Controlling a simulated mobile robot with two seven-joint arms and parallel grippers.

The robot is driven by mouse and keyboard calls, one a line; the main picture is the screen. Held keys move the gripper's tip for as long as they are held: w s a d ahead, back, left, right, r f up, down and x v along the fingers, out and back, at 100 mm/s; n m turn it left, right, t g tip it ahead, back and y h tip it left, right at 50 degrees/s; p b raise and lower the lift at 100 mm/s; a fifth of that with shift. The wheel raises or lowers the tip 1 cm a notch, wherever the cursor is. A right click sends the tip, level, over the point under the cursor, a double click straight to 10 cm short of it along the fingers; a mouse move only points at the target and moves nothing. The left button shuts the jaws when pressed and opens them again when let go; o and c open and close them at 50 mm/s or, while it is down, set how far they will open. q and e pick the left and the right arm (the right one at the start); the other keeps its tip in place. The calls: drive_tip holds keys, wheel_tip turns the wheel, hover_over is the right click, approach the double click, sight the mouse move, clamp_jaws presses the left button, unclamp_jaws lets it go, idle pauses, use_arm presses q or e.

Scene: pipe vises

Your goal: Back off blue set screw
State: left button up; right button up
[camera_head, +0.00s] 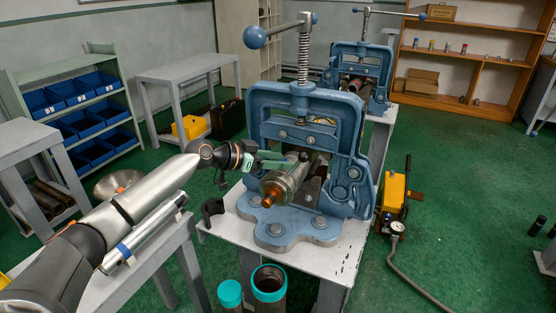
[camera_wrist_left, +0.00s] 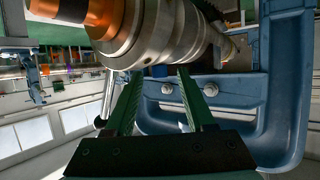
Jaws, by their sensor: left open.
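A blue pipe vise (camera_head: 260,105) stands upright on a grey table. Its upright steel screw (camera_head: 303,55) carries a coil and a cross handle with blue ball ends. A steel cylindrical fitting (camera_head: 283,184) with an orange end lies between the jaws; it also fills the top of the left wrist view (camera_wrist_left: 150,30). I cannot pick out a separate small blue set screw. My left gripper (camera_head: 282,159) reaches in from the left, beside the fitting's upper left side. Its green fingers (camera_wrist_left: 160,74) are apart, with nothing visibly held between them. My right gripper is out of view.
A second blue vise (camera_head: 359,55) stands behind. A yellow pump (camera_head: 393,190) with gauge and hose is on the floor at right. Teal-rimmed containers (camera_head: 269,283) stand in front of the vise table (camera_head: 340,232). A shelf with blue bins (camera_head: 79,92) is at left.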

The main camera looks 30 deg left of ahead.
use_arm(q)
clamp_jaws()
idle(0.3)
idle(0.3)
